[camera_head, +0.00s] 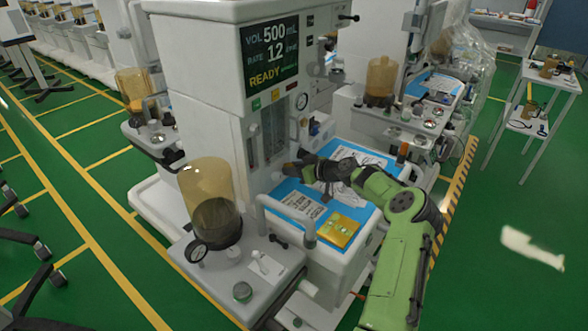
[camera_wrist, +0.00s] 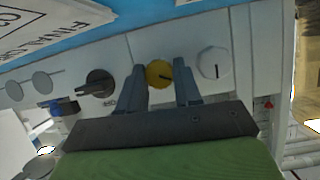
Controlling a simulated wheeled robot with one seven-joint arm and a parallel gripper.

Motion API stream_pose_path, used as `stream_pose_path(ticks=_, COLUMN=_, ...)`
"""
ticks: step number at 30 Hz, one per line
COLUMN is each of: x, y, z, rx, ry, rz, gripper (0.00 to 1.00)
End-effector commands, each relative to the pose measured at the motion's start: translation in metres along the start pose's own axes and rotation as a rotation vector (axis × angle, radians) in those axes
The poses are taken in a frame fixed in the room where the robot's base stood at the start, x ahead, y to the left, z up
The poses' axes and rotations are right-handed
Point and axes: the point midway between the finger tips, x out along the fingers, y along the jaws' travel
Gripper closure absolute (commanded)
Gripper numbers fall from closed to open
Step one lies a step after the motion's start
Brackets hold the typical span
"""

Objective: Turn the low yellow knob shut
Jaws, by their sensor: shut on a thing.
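The low yellow knob (camera_wrist: 158,73) is round with a dark pointer line. In the wrist view it sits on the pale panel between my two dark fingers. My gripper (camera_wrist: 161,85) has one finger at each side of the knob and is shut on it. In the head view my green arm reaches across the cart's blue work surface to the panel, and my gripper (camera_head: 300,172) is small and dark there. The yellow knob cannot be made out in the head view.
In the wrist view a white knob (camera_wrist: 214,63) sits right of the yellow one and a dark knob (camera_wrist: 97,84) left. In the head view the blue work surface (camera_head: 290,190) holds papers and a yellow packet (camera_head: 338,231). An amber bellows dome (camera_head: 208,190) stands at front left.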

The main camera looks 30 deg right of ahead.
Motion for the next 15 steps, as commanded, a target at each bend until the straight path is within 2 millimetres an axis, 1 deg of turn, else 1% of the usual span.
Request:
stream_pose_path(ticks=8, x=-0.0003, y=0.0012, z=0.0001, rx=0.033, ry=-0.001, rz=-0.011, gripper=0.97)
stream_pose_path(ticks=15, x=0.0001, y=0.0022, z=0.0003, rx=0.156, ry=-0.005, rz=-0.063, gripper=0.97)
